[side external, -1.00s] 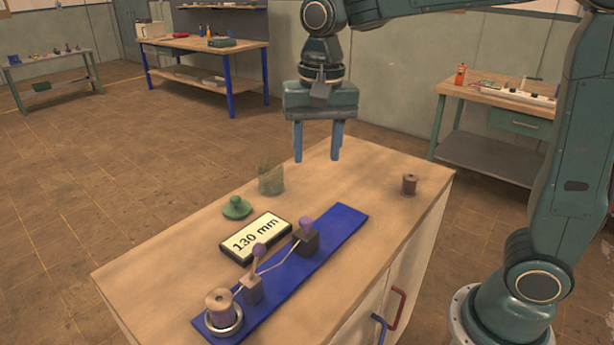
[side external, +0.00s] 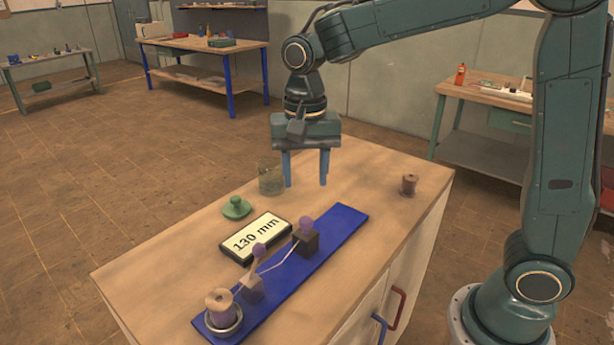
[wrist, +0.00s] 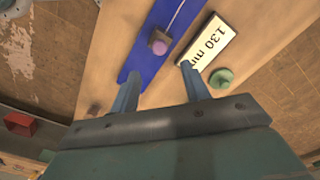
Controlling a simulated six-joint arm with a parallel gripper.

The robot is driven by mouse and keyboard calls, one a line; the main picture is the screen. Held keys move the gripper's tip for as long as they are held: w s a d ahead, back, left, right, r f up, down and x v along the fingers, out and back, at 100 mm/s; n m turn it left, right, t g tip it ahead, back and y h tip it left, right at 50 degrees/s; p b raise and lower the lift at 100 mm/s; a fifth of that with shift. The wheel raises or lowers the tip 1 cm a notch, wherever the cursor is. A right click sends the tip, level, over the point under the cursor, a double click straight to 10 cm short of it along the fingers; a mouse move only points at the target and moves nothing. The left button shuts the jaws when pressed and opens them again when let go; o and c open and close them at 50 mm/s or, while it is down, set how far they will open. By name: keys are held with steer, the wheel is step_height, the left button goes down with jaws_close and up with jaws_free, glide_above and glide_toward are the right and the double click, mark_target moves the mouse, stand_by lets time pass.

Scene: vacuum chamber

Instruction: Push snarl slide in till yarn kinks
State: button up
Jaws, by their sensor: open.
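My gripper (side external: 306,183) is open and empty, pointing down above the far side of the bench, clear of the blue board (side external: 335,228). On the board stand a dark block with a purple knob (side external: 306,232) at the far part and a paler block with a purple knob (side external: 252,288) nearer the front. I cannot tell for sure which is the snarl slide. Pale yarn (side external: 280,258) runs straight between them towards a spool (side external: 220,303) in a metal ring. In the wrist view the far purple knob (wrist: 159,47) shows just beyond my fingertips (wrist: 158,73).
A display reading "130 mm" (side external: 256,238) lies beside the board. A green lidded piece (side external: 236,208) and a greenish mesh cup (side external: 271,180) stand behind it. A small brown spool (side external: 409,185) stands at right. The bench's right part is mostly clear.

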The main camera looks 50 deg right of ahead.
mark_target(305, 220)
step_height(305, 220, down, 9)
steer(key=shift+f, duration=0.2)
stand_by(0.3)
steer(key=shift+c, duration=0.3)
jaws_close()
steer(key=shift+a, duration=0.1)
